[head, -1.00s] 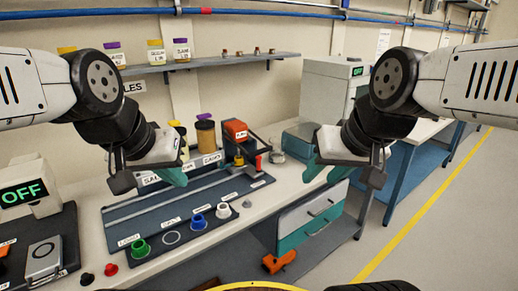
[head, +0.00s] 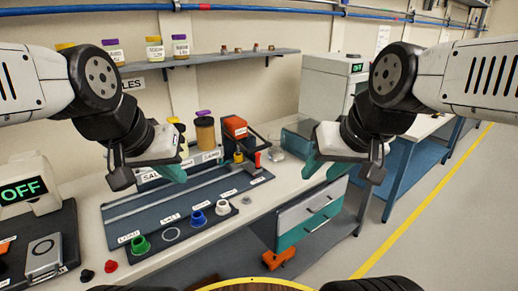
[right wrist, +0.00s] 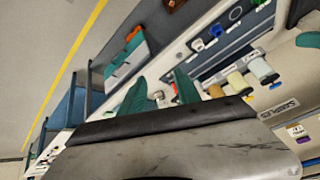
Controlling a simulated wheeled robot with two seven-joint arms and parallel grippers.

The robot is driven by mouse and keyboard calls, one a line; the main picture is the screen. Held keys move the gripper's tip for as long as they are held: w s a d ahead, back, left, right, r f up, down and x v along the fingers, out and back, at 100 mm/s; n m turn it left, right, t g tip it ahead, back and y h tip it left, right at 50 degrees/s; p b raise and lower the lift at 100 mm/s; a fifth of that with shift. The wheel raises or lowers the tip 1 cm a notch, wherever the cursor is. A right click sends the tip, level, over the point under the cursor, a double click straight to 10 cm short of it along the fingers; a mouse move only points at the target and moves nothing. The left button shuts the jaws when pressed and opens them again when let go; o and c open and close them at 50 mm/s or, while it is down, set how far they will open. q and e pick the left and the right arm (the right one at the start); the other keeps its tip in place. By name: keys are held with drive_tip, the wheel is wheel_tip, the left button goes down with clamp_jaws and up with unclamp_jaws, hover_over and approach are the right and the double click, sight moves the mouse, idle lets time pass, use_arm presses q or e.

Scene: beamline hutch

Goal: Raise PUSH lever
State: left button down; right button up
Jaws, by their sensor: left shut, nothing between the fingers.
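I cannot read a PUSH label in either view. An orange device (head: 236,127) stands at the back of the bench, with a small upright red handle (head: 257,159) beside its base; I cannot tell whether this is the lever. My left gripper (head: 176,174) has teal fingers, is shut and empty, and hangs above the left part of the dark rail board. My right gripper (head: 312,166) hangs to the right of the orange device, near the bench's right end. In the right wrist view its teal fingers (right wrist: 163,88) stand apart with nothing between them.
The dark rail board (head: 120,212) carries several coloured rings along its front. An OFF display box (head: 28,190) stands at the left. A shelf (head: 215,60) with jars hangs above. A drawer unit (head: 312,220) sits under the bench. Open floor (head: 430,225) lies at the right.

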drive_tip(key=w+a+f+g+y, duration=0.3)
drive_tip(key=w+a+g+y, duration=0.25)
drive_tip(key=a, duration=0.35)
drive_tip(key=m+t+y, duration=0.3)
drive_tip(key=m+y, duration=0.1)
drive_tip(key=y, duration=0.5)
hover_over(261, 149)
drive_tip(key=s+a, duration=0.2)
drive_tip(key=s, duration=0.9)
wheel_tip(261, 149, down, 5)
drive_tip(key=w+d+f+m+t, duration=0.1)
drive_tip(key=w+f+t, duration=0.1)
drive_tip(key=w, duration=0.1)
drive_tip(key=w+d+f+m+t, duration=0.1)
drive_tip(key=w+d+f+t, duration=0.1)
drive_tip(key=w+f, duration=0.1)
drive_tip(key=w+d+f+t+h, duration=0.1)
drive_tip(key=w+d+f+t, duration=0.1)
drive_tip(key=w, duration=0.1)
drive_tip(key=shift+f+m, duration=0.2)
drive_tip(key=shift+m, duration=0.2)
drive_tip(key=x, duration=0.7)
drive_tip(key=shift+w+a, duration=0.2)
drive_tip(key=shift+w, duration=0.1)
drive_tip(key=shift+t, duration=0.25)
clamp_jaws()
